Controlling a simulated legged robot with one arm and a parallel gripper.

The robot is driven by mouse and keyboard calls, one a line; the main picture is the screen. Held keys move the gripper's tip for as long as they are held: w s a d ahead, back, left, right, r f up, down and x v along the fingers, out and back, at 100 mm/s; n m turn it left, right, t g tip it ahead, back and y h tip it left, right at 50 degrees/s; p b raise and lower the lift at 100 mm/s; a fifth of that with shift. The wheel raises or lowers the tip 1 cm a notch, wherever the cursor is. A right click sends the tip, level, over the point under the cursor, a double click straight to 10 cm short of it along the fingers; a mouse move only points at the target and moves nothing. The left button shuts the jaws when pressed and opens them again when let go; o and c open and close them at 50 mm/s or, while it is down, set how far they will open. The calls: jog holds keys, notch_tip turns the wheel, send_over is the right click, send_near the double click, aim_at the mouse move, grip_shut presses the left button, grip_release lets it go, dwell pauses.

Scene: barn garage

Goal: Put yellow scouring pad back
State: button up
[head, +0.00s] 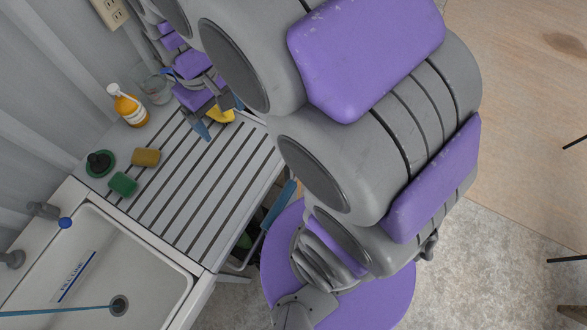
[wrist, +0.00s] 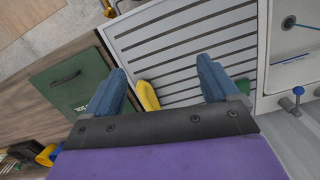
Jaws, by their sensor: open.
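A mustard-yellow pad (head: 146,157) lies on the ridged drainboard (head: 185,195), beside a green pad (head: 123,184), in the head view. My gripper (head: 219,117) is over the drainboard's far right part, apart from both pads. Its blue fingers stand wide apart in the wrist view (wrist: 165,80). A brighter yellow object (head: 222,116) shows by the fingers; in the wrist view it (wrist: 147,94) is between them, nearer the left finger. My gripper hides part of it, so I cannot tell what it is or whether it touches a finger.
An orange bottle (head: 129,106), a clear glass (head: 156,89) and a green round item with a dark knob (head: 99,162) stand along the wall side. The sink (head: 140,262) is at the lower left. The drainboard's middle is clear. A dark green item (wrist: 75,85) shows left.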

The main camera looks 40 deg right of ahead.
jog(key=s+d+m, duration=0.1)
jog(key=s+d, duration=0.1)
jog(key=s, duration=0.7)
jog(key=s+d+m, duration=0.2)
jog(key=s, duration=0.8)
jog(key=shift+d+f+g, duration=0.15)
jog(key=shift+d+g, duration=0.15)
jog(key=shift+c, duration=0.2)
